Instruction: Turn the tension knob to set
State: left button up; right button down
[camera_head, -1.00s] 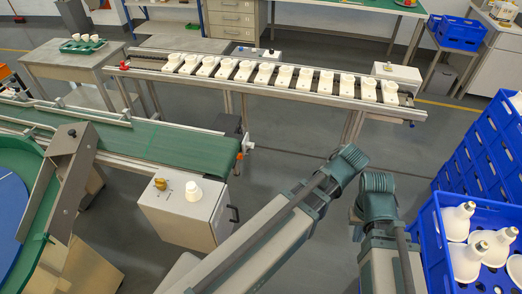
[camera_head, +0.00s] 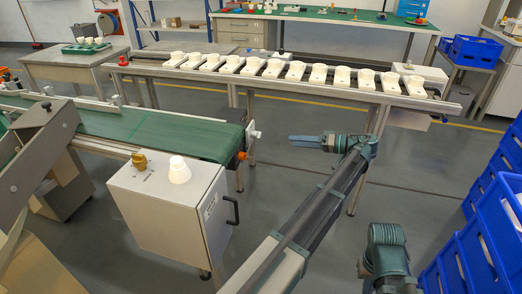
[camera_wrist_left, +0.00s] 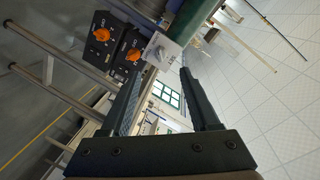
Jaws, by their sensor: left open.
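A brass-yellow knob (camera_head: 139,160) stands on top of a grey box (camera_head: 165,205) beside the green conveyor's end. An orange knob (camera_head: 241,156) and a white knob (camera_head: 259,134) sit at that conveyor end. My right gripper is not visible.
A long rack (camera_head: 300,85) of white pieces crosses behind my gripper. Blue crates (camera_head: 490,230) stack at the right. Grey floor lies open right of the box.

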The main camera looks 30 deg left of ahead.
aim_at(256, 134)
pick_arm(q)
jog(key=a, duration=0.5)
jog(key=a+n+y+b, duration=0.1)
jog(key=a, duration=0.3)
jog(key=a+n+g+b, duration=0.1)
jog(key=a, duration=0.4)
jog(key=shift+s+a+f+y, duration=0.3)
jog(key=shift+f, duration=0.05)
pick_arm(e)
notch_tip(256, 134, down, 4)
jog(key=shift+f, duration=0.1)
pick_arm(q)
grip_shut()
